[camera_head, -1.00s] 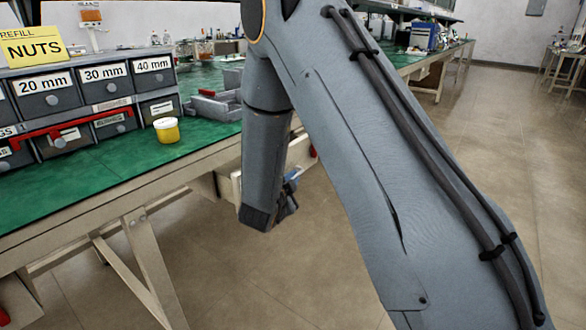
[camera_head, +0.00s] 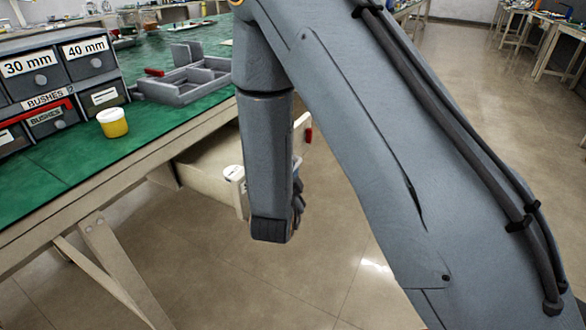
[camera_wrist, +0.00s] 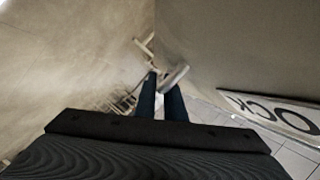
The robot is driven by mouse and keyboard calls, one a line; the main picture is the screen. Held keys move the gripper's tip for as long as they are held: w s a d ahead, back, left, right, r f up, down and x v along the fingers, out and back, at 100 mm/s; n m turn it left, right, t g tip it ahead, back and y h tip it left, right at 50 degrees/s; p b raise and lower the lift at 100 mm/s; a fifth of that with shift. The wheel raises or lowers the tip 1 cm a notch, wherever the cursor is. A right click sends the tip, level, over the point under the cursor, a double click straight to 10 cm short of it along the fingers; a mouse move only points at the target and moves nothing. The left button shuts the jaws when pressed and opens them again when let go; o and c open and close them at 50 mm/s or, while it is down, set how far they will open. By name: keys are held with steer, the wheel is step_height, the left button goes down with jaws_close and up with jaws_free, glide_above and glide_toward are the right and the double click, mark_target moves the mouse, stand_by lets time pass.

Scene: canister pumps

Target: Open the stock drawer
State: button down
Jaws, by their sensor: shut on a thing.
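The stock drawer (camera_head: 200,176) is cream and sticks out from under the green-topped bench, so part of its inside shows. In the wrist view its pale front carries a label (camera_wrist: 275,110) of which "OCK" is readable. My gripper (camera_wrist: 160,95) is shut on the pale drawer handle (camera_wrist: 174,78). In the head view my gripper (camera_head: 298,195) is at the drawer's front end, mostly hidden behind my arm. My arm also covers much of the drawer front.
On the bench (camera_head: 95,160) stand labelled grey bins (camera_head: 90,60), a yellow jar with a white lid (camera_head: 113,123) and a grey divided tray (camera_head: 185,85). A slanted bench leg (camera_head: 115,265) is below. The floor (camera_head: 330,275) around my arm is clear.

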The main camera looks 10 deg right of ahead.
steer(key=shift+d, duration=0.1)
steer(key=c, duration=2.1)
jaws_free()
steer(key=shift+f, duration=0.1)
steer(key=p+v, duration=0.1)
steer(key=v, duration=0.6)
steer(key=shift+s, duration=0.3)
